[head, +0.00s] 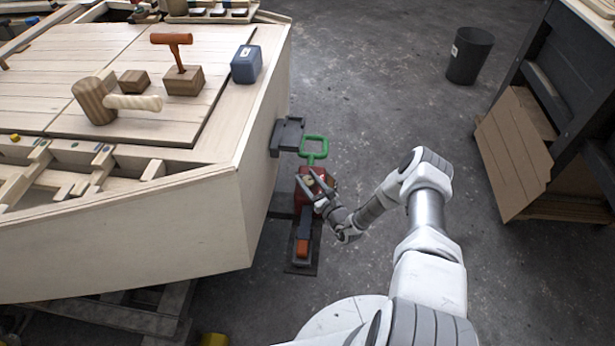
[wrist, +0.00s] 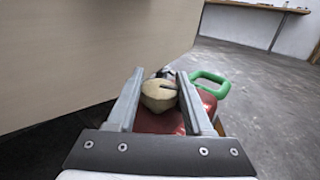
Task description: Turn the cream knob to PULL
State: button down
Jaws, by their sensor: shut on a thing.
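The cream knob (wrist: 159,95) sits on top of a red machine body (wrist: 160,122) in the wrist view, with a dark slot or pointer mark on its right part. My gripper (wrist: 160,82) has one finger on each side of the knob and is shut on it. In the head view my gripper (head: 312,184) reaches down to the red machine (head: 322,189), and its fingers hide most of the knob. A PULL marking cannot be read in either view.
A green loop handle (head: 314,147) rises behind the red body. An orange-ended lever (head: 302,248) lies in front. The plywood hull (head: 150,240) stands close on the left. Open floor (head: 370,80) lies to the right, with a dark bin (head: 468,58) farther back.

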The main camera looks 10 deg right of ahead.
jog(key=m+t+h+p, duration=0.1)
jog(key=m+h+p, duration=0.1)
jog(key=m+h, duration=0.1)
jog(key=shift+s+r+h, duration=0.1)
jog(key=shift+h, duration=0.7)
jog(key=m+h, duration=0.1)
jog(key=h, duration=0.1)
jog(key=m+h+p, duration=0.1)
jog(key=h, duration=0.1)
jog(key=shift+f+m, duration=0.2)
jog(key=shift+m, duration=0.2)
jog(key=m+g+h+b, duration=0.1)
jog(key=m+h+b, duration=0.1)
jog(key=h, duration=0.2)
jog(key=shift+f+m+h, duration=0.15)
jog(key=shift+m+h, duration=0.15)
jog(key=shift+m, duration=0.1)
jog(key=shift+d+m+g+h+b, duration=0.1)
jog(key=shift+m+g+h+b, duration=0.65)
jog(key=shift+h, duration=0.35)
jog(key=shift+r+m+h, duration=0.2)
jog(key=shift+m+h, duration=0.05)
jog(key=shift+h, duration=0.05)
jog(key=shift+c, duration=1.5)
grip_release()
